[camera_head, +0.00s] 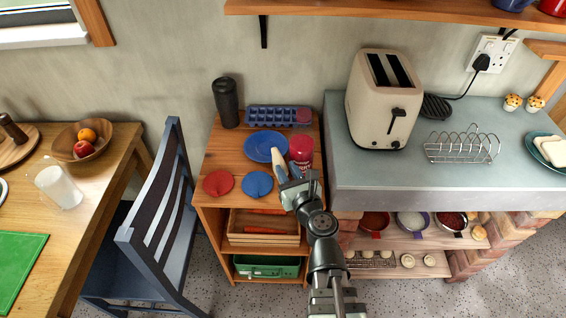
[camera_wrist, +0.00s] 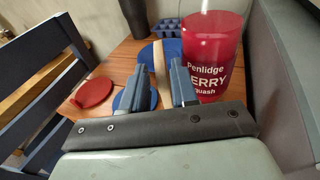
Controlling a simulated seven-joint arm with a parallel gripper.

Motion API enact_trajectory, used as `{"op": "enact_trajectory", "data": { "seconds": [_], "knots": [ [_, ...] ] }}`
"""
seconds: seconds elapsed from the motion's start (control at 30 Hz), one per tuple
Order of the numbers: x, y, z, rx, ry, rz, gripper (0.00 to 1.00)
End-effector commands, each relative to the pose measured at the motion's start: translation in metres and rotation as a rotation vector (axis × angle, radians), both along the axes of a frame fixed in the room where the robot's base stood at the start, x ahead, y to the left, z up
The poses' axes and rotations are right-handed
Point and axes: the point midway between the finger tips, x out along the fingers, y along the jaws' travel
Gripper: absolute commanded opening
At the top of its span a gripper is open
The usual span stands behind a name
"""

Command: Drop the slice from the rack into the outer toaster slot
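The toaster (camera_head: 378,112) is cream, with two dark slots in its top and a lever on its front face, standing on the grey counter. The wire rack (camera_head: 462,148) on the counter to its right looks empty. My gripper (camera_head: 279,172) is over the wooden shelf unit, left of the counter. Its blue-grey fingers (camera_wrist: 158,90) are shut on a thin tan slice (camera_wrist: 160,68), seen nearly edge-on and reaching past the fingertips. How much of each face is gripped is hidden.
A red squash tumbler (camera_wrist: 212,50) stands close to the right of my gripper, with a blue plate (camera_head: 262,146) beyond. A dark bottle (camera_head: 226,102) and blue ice tray (camera_head: 272,116) stand behind. A plug cable and shelf are near the toaster; a plate (camera_head: 537,143) holds bread.

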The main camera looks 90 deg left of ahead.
Motion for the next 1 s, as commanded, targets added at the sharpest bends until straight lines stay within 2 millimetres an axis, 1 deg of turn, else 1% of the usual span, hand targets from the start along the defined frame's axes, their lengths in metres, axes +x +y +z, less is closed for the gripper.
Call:
{"op": "enact_trajectory", "data": {
  "seconds": [0.03,0.1,0.27,0.43,0.7,0.87,1.0],
  "knots": [
    [0.003,-0.008,0.001,0.0,0.0,-0.001,0.28],
    [0.005,-0.012,0.002,0.0,0.0,-0.001,0.28],
    [0.006,-0.014,0.002,0.0,0.0,-0.001,0.29],
    [0.006,-0.013,0.002,0.0,0.0,-0.001,0.44],
    [0.004,-0.013,0.003,0.001,0.0,0.001,0.44],
    [0.001,-0.012,0.014,0.018,0.001,0.006,0.44],
    [-0.002,-0.01,0.031,0.042,0.001,0.011,0.44]
  ]
}}
